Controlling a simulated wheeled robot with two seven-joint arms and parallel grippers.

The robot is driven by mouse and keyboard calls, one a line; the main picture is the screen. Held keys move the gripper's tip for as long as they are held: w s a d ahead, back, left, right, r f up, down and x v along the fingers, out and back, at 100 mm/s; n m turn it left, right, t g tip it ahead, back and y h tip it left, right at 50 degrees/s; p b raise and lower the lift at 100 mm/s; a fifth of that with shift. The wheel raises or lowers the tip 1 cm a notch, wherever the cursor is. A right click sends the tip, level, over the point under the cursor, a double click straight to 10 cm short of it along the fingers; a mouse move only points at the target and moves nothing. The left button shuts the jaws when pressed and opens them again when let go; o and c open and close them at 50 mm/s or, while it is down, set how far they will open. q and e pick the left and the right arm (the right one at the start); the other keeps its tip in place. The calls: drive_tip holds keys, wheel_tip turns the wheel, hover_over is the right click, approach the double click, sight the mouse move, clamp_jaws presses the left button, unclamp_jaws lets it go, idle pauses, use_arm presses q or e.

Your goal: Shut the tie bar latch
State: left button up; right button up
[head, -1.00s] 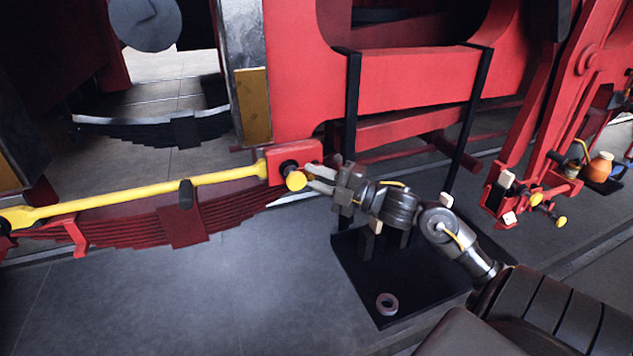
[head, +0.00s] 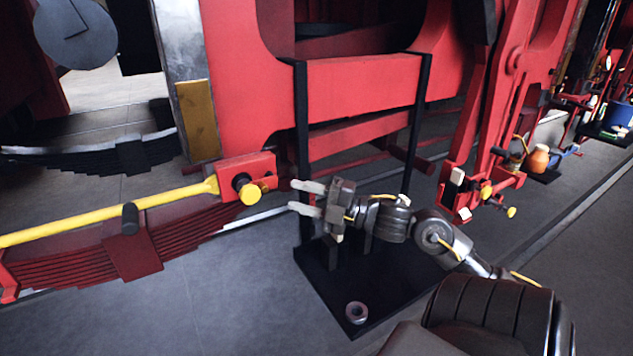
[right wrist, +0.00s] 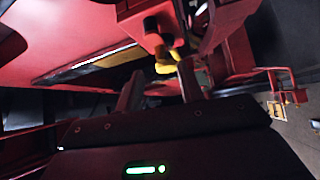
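The yellow tie bar (head: 120,217) runs from the left edge to a red block (head: 247,165) in the head view. On the block's front is the latch, a black round piece with a yellow knob (head: 250,194). In the right wrist view the yellow knob (right wrist: 165,66) shows beyond the fingertips. My right gripper (head: 294,196) is open and empty, just right of the knob, its fingers pointing at it with a small gap. The wrist view also shows my right gripper (right wrist: 160,84) with its fingers apart. I cannot tell whether the latch is fully shut. My left gripper is out of view.
A dark red leaf spring (head: 130,255) lies below the bar. A black stand (head: 375,290) with uprights is under my right arm, with a small ring (head: 356,312) on its base. An orange pot (head: 538,160) stands at the right. The floor at front left is clear.

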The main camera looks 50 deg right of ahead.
drive_tip(key=shift+b+v, duration=0.35)
drive_tip(key=shift+v, duration=1.45)
